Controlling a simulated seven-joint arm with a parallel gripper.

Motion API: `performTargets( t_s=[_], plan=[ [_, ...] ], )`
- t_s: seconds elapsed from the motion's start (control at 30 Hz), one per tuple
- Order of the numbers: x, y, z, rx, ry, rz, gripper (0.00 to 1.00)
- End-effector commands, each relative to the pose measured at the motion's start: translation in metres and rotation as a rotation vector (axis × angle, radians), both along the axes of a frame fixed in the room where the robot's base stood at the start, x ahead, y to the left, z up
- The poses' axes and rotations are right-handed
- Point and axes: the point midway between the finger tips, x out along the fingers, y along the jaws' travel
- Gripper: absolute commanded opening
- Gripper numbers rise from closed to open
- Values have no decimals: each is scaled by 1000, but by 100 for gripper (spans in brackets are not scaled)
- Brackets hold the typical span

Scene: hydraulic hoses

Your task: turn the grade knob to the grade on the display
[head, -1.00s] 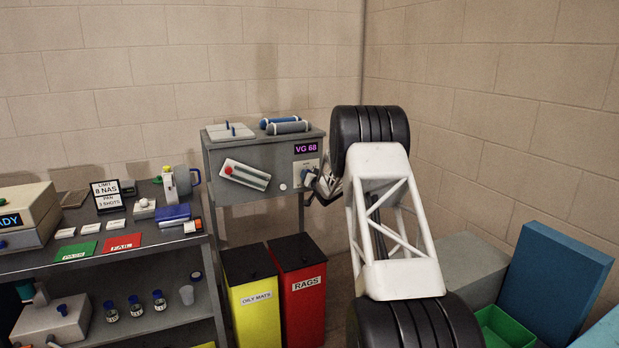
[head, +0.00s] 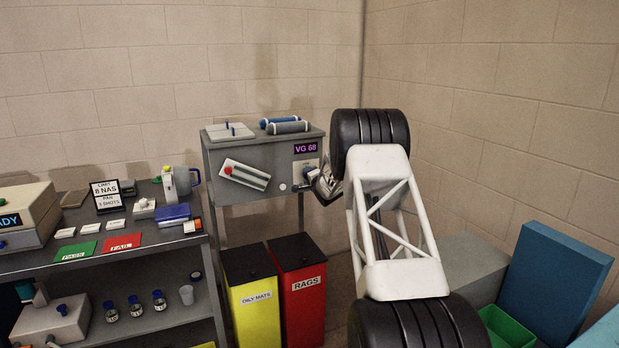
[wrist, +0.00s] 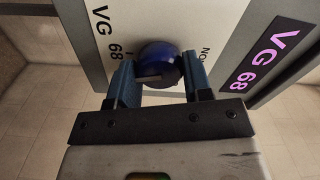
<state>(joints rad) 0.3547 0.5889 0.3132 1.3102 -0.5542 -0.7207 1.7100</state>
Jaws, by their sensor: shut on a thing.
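The blue grade knob (wrist: 160,64) sits on a white panel (wrist: 200,18) on the front of the grey cabinet; in the head view the knob (head: 308,172) is partly hidden by my gripper. My gripper (wrist: 160,76) is shut on the knob, with a blue finger at each side of it. A light pointer line shows on the knob, pointing left in the wrist view. The panel prints "VG 68" at the left, and a partly hidden label beginning "NO" at the right. The display (head: 306,148) reads "VG 68" in purple; it also shows in the wrist view (wrist: 264,56).
Yellow (head: 254,300) and red (head: 303,290) bins stand below. A cluttered bench (head: 110,265) is at the left.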

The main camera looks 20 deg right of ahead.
Motion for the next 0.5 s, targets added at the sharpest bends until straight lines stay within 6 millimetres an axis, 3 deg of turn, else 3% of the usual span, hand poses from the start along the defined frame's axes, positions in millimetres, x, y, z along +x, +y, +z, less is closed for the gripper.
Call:
performTargets(
  t_s=[0.5],
  plan=[
    [0, 0, 0, 291, -1, 0, 22]
  ],
)
